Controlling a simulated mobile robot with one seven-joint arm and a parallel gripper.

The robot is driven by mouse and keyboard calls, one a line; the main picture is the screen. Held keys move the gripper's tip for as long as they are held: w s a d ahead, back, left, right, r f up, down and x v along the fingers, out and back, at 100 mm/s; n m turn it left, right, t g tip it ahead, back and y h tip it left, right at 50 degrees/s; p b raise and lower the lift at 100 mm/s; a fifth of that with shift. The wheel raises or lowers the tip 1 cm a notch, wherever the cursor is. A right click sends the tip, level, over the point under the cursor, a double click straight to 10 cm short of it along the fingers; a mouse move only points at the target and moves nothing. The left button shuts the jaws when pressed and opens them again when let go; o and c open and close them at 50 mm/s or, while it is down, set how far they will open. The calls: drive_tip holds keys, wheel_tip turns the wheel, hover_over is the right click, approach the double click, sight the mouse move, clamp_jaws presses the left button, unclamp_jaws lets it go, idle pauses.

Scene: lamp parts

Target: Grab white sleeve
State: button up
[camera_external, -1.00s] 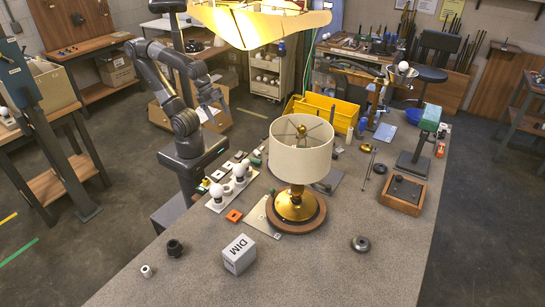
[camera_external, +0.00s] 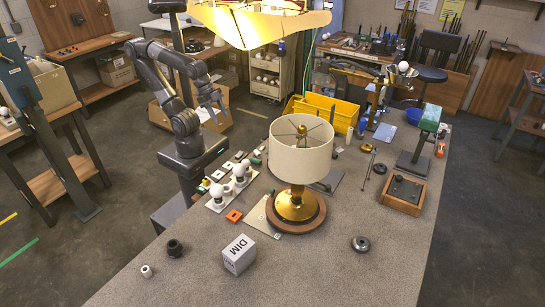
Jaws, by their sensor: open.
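A small white sleeve (camera_external: 146,271) with a dark opening stands on the bench near its front left edge. It is apart from other things. My gripper (camera_external: 213,104) is open and raised above the far left side of the bench, well away from the sleeve. Its fingers point down, and nothing shows between them.
A dark ribbed ring (camera_external: 174,248) and a grey DIM box (camera_external: 239,254) stand right of the sleeve. A brass lamp with a white shade (camera_external: 300,160) stands mid-bench. Bulbs on a white tray (camera_external: 217,204) are near my arm. The front of the bench is mostly clear.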

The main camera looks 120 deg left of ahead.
drive_tip(key=w+d+r+m+g+h, duration=0.1)
drive_tip(key=w+d+r+m+h, duration=0.1)
drive_tip(key=w+d, duration=0.9)
drive_tip(key=m, duration=0.5)
hover_over(148, 276)
drive_tip(key=s+a, duration=0.2)
drive_tip(key=s, duration=0.1)
drive_tip(key=shift+g, duration=0.4)
wheel_tip(148, 276, down, 22)
drive_tip(key=shift+w+r, duration=0.15)
drive_tip(key=shift+h, duration=0.3)
drive_tip(key=shift+s+x, duration=0.15)
drive_tip(key=shift+x, duration=1.35)
drive_tip(key=shift+s+x, duration=0.15)
drive_tip(key=shift+x, duration=1.35)
